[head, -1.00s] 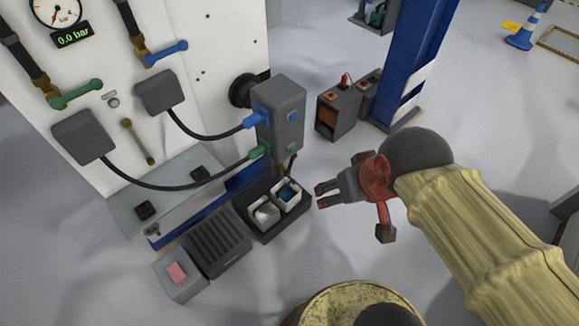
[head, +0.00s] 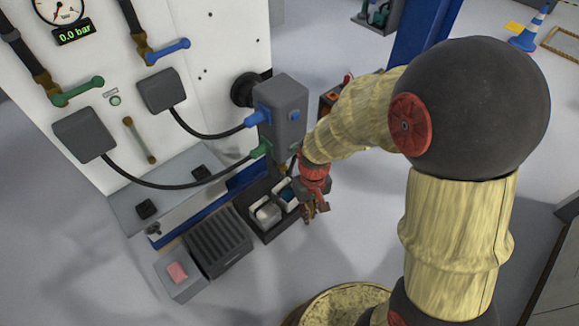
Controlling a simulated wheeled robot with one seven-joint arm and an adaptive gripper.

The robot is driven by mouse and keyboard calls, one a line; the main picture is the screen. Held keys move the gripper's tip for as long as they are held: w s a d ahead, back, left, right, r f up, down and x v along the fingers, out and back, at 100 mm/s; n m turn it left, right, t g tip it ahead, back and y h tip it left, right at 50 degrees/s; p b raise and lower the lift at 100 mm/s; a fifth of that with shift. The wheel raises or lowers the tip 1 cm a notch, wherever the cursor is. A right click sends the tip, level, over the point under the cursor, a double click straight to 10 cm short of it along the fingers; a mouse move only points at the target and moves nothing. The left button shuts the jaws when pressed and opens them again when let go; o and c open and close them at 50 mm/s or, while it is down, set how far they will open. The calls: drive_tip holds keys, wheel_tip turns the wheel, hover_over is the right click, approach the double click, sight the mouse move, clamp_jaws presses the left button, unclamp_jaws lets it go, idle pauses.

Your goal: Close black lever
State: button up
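No plainly black lever shows. A small dark lever with brass ends (head: 139,140) is on the white panel, slanting down to the right. A green-handled lever (head: 78,92) and a blue-handled lever (head: 167,51) are higher on the panel, each at the foot of a dark pipe. My gripper (head: 313,212) points down at the right edge of the black tray, below the grey box and well right of the panel levers. It is small and partly hidden by its own wrist, so I cannot tell its finger opening.
A grey box (head: 283,112) with blue and green plugs and cables stands right of the panel (head: 225,50). The black tray (head: 268,236) holds small white containers. A ribbed dark unit (head: 216,241) is left of it. A blue column (head: 425,28) stands behind my arm.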

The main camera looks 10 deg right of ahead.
sight(292, 164)
drive_tip(key=w+f+n, duration=0.1)
drive_tip(key=w+f, duration=0.1)
drive_tip(key=f, duration=0.5)
drive_tip(key=w+a+f+t, duration=0.1)
drive_tip(key=w+f, duration=0.1)
drive_tip(key=f, duration=0.6)
drive_tip(key=w+a+f+n, duration=0.1)
drive_tip(key=w+f, duration=0.2)
drive_tip(key=f, duration=0.5)
drive_tip(key=shift+a+n+t, duration=0.1)
drive_tip(key=shift+n+t, duration=0.2)
drive_tip(key=shift+t, duration=0.1)
clamp_jaws()
drive_tip(key=w+f+n+t, duration=0.2)
drive_tip(key=w+f+t, duration=0.15)
drive_tip(key=f, duration=0.45)
drive_tip(key=w+f+n+t, duration=0.3)
drive_tip(key=w+f, duration=0.1)
drive_tip(key=f, duration=0.3)
drive_tip(key=w+d+r+n+t, duration=0.1)
drive_tip(key=w+r+n+t, duration=0.3)
drive_tip(key=w+r+t, duration=0.4)
drive_tip(key=w+r, duration=0.3)
drive_tip(key=r, duration=0.2)
drive_tip(key=shift+w+r+n+h+b, duration=0.2)
drive_tip(key=shift+r+n+h+b, duration=0.1)
drive_tip(key=shift+r+n+h, duration=0.1)
